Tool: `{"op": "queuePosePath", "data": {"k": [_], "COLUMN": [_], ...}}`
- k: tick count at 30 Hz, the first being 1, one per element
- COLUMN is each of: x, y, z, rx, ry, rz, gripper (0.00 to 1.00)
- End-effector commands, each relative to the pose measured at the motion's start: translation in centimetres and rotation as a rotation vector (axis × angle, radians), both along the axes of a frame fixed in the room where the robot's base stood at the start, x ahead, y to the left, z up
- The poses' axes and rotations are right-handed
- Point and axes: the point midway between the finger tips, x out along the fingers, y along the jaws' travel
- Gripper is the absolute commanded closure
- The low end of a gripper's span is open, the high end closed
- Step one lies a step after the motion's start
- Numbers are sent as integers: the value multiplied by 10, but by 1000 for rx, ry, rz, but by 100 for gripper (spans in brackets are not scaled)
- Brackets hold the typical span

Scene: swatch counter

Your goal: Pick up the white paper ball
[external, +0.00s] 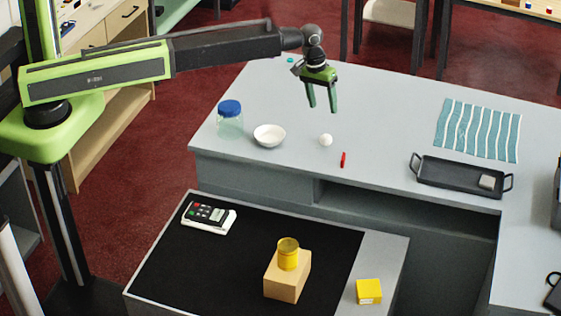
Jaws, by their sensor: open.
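The white paper ball (325,140) lies on the grey counter, between a white bowl and a small red item. My gripper (322,109) hangs above the counter with its two green fingers pointing down. The fingers are apart and nothing is between them. In the picture the fingertips are a little above the ball and do not touch it. How high they are over the counter is hard to tell from this view.
Left of the ball stand a white bowl (269,135) and a blue-lidded jar (230,118). A small red item (343,159) lies close to its right. Farther right are a black tray (462,176) and a striped cloth (478,129). The counter's middle is mostly clear.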

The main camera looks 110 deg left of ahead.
Motion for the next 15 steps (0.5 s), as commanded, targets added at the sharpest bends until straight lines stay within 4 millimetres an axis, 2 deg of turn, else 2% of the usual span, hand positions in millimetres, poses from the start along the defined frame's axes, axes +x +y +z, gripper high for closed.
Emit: {"op": "queuePosePath", "data": {"k": [1, 4, 10, 15], "x": [-16, -30, -30, -26], "y": [19, 36, 37, 38], "z": [14, 15, 5, -24], "rx": [-1, -1, 0, 0], "ry": [1, 0, 1, 1], "rz": [28, 54, 55, 54], "gripper": [38, 38, 38, 38]}}
